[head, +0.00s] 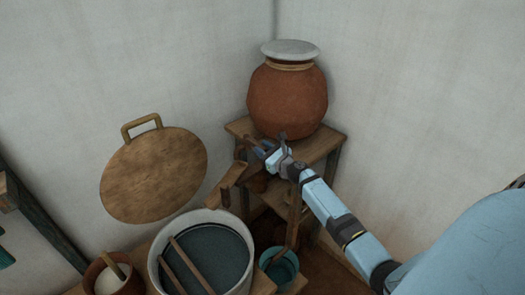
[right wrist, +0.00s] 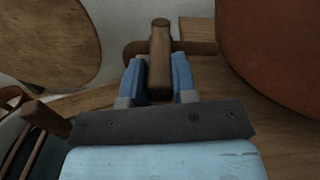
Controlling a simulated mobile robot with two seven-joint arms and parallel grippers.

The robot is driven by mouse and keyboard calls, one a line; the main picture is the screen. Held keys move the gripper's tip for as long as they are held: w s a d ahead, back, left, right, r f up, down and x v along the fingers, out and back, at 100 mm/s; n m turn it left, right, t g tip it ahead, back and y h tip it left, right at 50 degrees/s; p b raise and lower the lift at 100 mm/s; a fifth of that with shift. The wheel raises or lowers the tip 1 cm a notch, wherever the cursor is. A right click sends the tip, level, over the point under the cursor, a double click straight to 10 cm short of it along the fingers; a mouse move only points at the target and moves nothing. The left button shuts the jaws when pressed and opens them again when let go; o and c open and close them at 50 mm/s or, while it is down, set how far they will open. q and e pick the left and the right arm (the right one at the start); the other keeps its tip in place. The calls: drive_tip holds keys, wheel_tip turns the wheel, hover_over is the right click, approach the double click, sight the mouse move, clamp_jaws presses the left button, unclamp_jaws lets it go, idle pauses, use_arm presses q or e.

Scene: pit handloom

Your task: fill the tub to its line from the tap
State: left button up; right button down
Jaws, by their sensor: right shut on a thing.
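A large pale tub (head: 156,262) stands at the bottom, with a dark blue-grey surface inside and two wooden sticks across it. I cannot make out a fill line. A reddish clay pot (head: 288,100) with a grey lid stands on a wooden stand (head: 322,147). My right gripper (head: 267,149) is in front of the pot's base. In the right wrist view its blue fingers are shut on the wooden tap handle (right wrist: 160,60), beside the pot (right wrist: 275,50). A wooden spout (head: 226,183) slopes down toward the tub. I cannot see running water. My left gripper is out of view.
A round wooden lid (head: 153,175) with a handle leans on the wall behind the tub. A brown pot (head: 95,273) with pale contents stands left of the tub. A teal bucket (head: 279,270) is at its right. Walls close in behind.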

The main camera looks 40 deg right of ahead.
drive_tip(key=shift+r, duration=0.15)
drive_tip(key=c, duration=1.2)
unclamp_jaws()
drive_tip(key=o, duration=0.3)
drive_tip(key=shift+w, duration=0.1)
drive_tip(key=s+d+b, duration=0.1)
drive_tip(key=s, duration=1.2)
drive_tip(key=shift+s+d, duration=0.2)
drive_tip(key=shift+s, duration=0.2)
